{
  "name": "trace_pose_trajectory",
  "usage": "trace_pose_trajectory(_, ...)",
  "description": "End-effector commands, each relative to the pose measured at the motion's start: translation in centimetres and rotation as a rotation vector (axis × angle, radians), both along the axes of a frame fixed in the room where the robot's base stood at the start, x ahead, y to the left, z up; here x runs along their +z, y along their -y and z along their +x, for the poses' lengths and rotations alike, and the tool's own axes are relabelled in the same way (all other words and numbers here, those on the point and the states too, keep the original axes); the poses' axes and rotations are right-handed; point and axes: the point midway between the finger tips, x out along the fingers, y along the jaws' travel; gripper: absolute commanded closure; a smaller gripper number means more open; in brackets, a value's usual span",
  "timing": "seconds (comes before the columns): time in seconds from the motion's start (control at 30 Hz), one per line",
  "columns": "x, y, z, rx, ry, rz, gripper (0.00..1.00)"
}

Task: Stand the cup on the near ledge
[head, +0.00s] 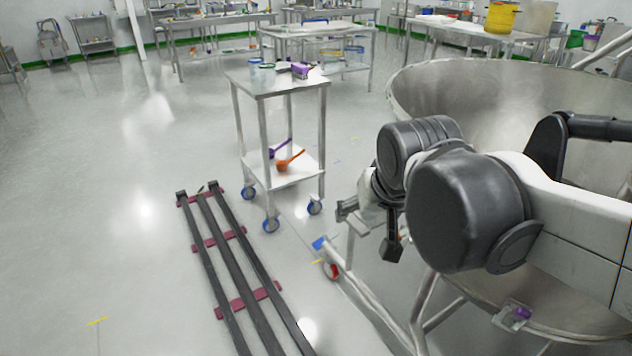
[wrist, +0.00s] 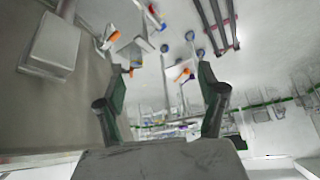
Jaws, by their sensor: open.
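My gripper (head: 366,226) is open in the head view, in front of the big steel bowl and right of the steel cart. In the wrist view my gripper (wrist: 161,78) has its two dark fingers wide apart with nothing between them. I cannot tell for sure which thing is the cup. Small clear containers (head: 254,73) stand on the cart's top beside a purple scoop (head: 301,69). A small ledge (head: 509,321) at the bowl's lower right holds a small purple thing (head: 522,313), too small to identify. A grey plate or box (wrist: 54,45) shows upper left in the wrist view.
The steel cart (head: 262,84) has purple and orange scoops (head: 288,161) on its lower shelf. The large bowl (head: 470,86) and its tubular frame fill the right. Dark floor rails (head: 228,262) run at lower left. Open floor lies left of the cart.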

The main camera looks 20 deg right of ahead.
Motion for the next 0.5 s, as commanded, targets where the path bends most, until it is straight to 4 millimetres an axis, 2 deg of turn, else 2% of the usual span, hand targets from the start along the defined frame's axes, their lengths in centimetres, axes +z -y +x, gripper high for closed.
trace_pose_trajectory(0.03,-0.4,-0.4,-1.5,0.026,0.007,-0.004,0.28)
trace_pose_trajectory(0.2,-1.7,-1.4,-5.0,0.100,0.029,-0.013,0.28)
trace_pose_trajectory(0.33,-2.4,-1.9,-6.5,0.136,0.040,-0.020,0.28)
trace_pose_trajectory(0.5,-2.8,-2.1,-7.1,0.152,0.046,-0.023,0.28)
